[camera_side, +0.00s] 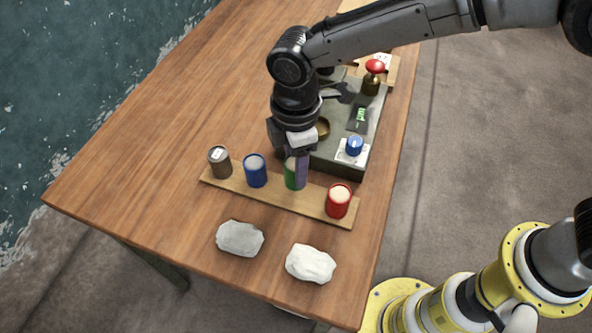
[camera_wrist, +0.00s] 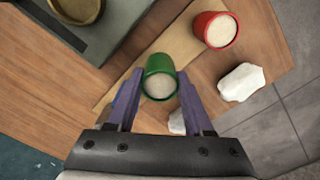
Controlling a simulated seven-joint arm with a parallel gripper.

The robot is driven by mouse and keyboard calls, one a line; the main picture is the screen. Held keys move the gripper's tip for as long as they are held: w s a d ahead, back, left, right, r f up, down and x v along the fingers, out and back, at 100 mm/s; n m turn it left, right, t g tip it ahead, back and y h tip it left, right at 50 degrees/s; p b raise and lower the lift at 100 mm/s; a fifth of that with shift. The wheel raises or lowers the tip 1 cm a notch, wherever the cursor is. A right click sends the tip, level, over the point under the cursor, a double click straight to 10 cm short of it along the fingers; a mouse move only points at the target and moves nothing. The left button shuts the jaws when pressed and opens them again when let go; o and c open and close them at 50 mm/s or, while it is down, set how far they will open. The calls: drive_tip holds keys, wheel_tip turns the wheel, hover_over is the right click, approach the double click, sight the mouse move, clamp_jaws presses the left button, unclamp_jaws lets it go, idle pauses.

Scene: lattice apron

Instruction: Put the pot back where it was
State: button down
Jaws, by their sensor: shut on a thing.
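My gripper (camera_side: 297,172) points down over the wooden strip (camera_side: 275,197), its purple fingers shut on a green pot (camera_side: 290,173) with pale contents. In the wrist view the green pot (camera_wrist: 158,68) is upright between the two fingertips. It is at the strip; I cannot tell whether its base touches the wood. A blue pot (camera_side: 255,171) and a grey-brown pot (camera_side: 219,161) stand to its left on the strip. A red pot (camera_side: 339,200) stands at the strip's right end, also seen in the wrist view (camera_wrist: 215,30).
A grey-green box (camera_side: 335,163) stands right behind the strip, with a blue knob (camera_side: 354,146) and a red-topped item (camera_side: 374,70). Two stones, grey (camera_side: 239,238) and white (camera_side: 311,263), lie in front. The table's left part (camera_side: 180,125) is clear.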

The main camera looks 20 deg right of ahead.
drive_tip(key=shift+f, duration=1.5)
drive_tip(key=shift+f, duration=0.15)
drive_tip(key=shift+c, duration=1.5)
unclamp_jaws()
